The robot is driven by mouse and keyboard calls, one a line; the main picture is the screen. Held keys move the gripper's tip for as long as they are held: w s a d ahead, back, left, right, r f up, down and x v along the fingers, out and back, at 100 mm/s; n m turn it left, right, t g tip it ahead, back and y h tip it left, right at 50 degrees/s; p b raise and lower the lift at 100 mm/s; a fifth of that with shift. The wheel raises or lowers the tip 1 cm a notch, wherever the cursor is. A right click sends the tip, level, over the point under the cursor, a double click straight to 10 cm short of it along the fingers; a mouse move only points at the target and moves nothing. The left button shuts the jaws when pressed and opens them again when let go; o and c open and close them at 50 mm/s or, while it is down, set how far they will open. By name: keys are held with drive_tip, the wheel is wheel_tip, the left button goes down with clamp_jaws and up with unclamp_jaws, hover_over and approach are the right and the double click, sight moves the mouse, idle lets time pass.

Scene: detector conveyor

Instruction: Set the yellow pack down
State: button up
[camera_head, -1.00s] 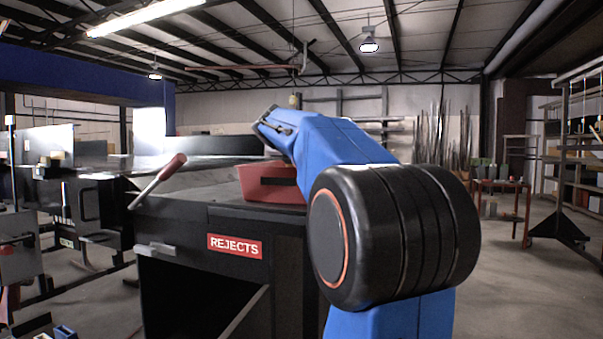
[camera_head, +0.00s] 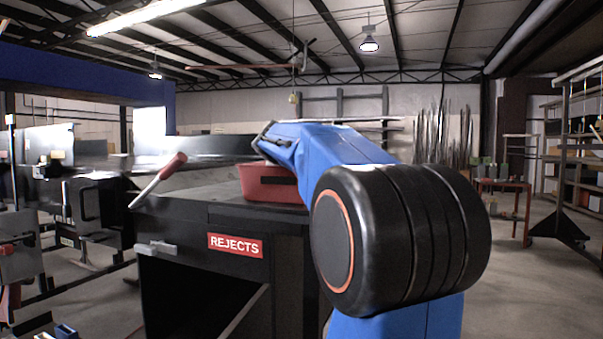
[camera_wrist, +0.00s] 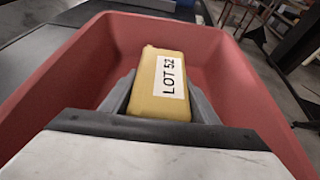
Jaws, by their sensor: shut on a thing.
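The yellow pack (camera_wrist: 150,98) with a white "LOT 52" label shows in the wrist view. My gripper (camera_wrist: 160,95) is shut on it, with a grey finger on each side. The pack is over or inside a red bin (camera_wrist: 245,85), whose walls surround it in the picture. I cannot tell whether the pack touches the bin's floor. In the head view the red bin (camera_head: 262,190) sits on top of the black cabinet. My arm hides part of it, and the gripper and pack are hidden there.
The black cabinet (camera_head: 180,215) carries a red "REJECTS" sign (camera_head: 235,245) and an open front below. A lever with a red handle (camera_head: 172,166) sticks up at its left. A red table (camera_head: 505,185) and a rack stand at the right, with open floor between.

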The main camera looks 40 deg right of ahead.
drive_tip(key=o, duration=1.4)
drive_tip(key=shift+f, duration=0.1)
drive_tip(key=shift+r, duration=0.3)
drive_tip(key=v, duration=1.2)
drive_tip(key=shift+r, duration=0.2)
drive_tip(key=shift+s, duration=0.1)
